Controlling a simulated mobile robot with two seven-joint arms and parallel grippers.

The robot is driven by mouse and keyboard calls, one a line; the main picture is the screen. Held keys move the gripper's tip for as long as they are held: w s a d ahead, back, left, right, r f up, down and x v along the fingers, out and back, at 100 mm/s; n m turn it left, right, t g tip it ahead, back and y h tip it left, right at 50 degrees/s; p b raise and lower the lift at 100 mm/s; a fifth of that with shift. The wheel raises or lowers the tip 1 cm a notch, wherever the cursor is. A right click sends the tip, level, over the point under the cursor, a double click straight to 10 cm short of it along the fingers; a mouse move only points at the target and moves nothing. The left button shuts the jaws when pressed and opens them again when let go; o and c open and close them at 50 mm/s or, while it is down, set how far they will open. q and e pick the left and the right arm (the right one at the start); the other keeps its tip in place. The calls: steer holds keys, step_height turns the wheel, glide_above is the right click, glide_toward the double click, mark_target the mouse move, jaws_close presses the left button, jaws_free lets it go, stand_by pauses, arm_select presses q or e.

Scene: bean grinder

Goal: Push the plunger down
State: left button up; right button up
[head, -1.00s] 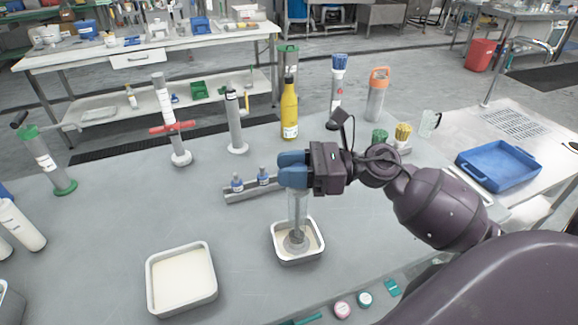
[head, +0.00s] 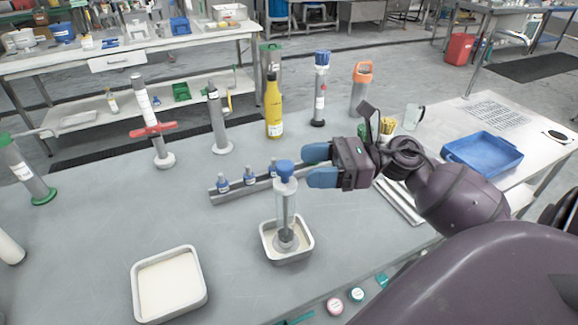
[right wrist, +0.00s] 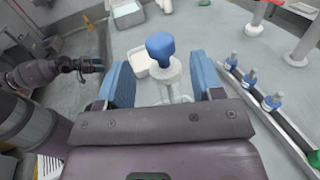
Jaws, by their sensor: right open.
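The plunger has a blue knob (head: 284,169) on top of a clear upright cylinder (head: 285,208). The cylinder stands in a small white tray (head: 267,236) of pale material. My right gripper (head: 317,165) is open and empty, just right of the knob, with its blue fingers pointing toward it. In the right wrist view the knob (right wrist: 160,46) appears beyond the gap between the fingers. Whether the knob is fully down is hard to tell. My left gripper (right wrist: 90,66) shows small at the left of the right wrist view; its jaws are too small to read.
A rack with small blue-capped bottles (head: 250,176) lies behind the plunger. A second white tray (head: 204,288) stands front left. A yellow bottle (head: 274,108) and several tall cylinders stand at the back. A blue tray (head: 484,155) is at right.

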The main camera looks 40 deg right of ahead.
arm_select(q)
steer(key=shift+w+d+r, duration=0.1)
steer(key=shift+w+r, duration=0.1)
steer(key=shift+w, duration=0.05)
arm_select(e)
steer(key=v, duration=0.3)
steer(key=shift+s+d, duration=0.2)
steer(key=shift+d, duration=0.1)
arm_select(q)
steer(key=shift+f, duration=0.15)
steer(key=shift+s, duration=0.2)
